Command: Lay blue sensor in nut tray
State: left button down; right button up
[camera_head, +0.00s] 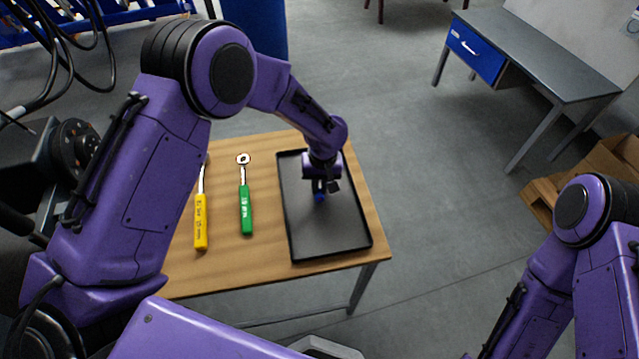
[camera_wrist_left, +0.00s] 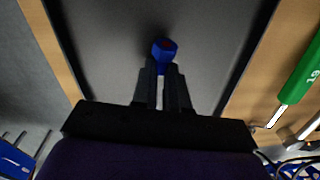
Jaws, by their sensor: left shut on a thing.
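The blue sensor (camera_wrist_left: 164,50) is a small blue piece at the tips of my left gripper (camera_wrist_left: 162,78), which is shut on it. In the head view the blue sensor (camera_head: 319,196) shows just under my left gripper (camera_head: 321,185), over the middle of the tray. The nut tray (camera_head: 330,240) is a black, shallow, rimmed tray on the wooden table. Its dark floor also fills most of the left wrist view (camera_wrist_left: 100,40). I cannot tell whether the sensor touches the tray floor. My right arm shows at the lower right of the head view, with its gripper out of frame.
A green-handled ring wrench (camera_head: 246,210) and a yellow-handled tool (camera_head: 201,222) lie on the wooden table (camera_head: 270,268), left of the tray. A grey desk with a blue drawer (camera_head: 475,52) stands far right. A cardboard box (camera_head: 610,165) is at the right edge.

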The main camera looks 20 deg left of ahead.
pick_arm(q)
jog(key=shift+f, duration=0.15)
jog(key=c, duration=1.1)
grip_release()
jog(key=shift+c, duration=0.2)
notch_tip(320, 180, up, 12)
jog(key=shift+w+d+r+b, duration=0.15)
jog(key=shift+d+r+b, duration=0.05)
jog(key=shift+d+b, duration=0.2)
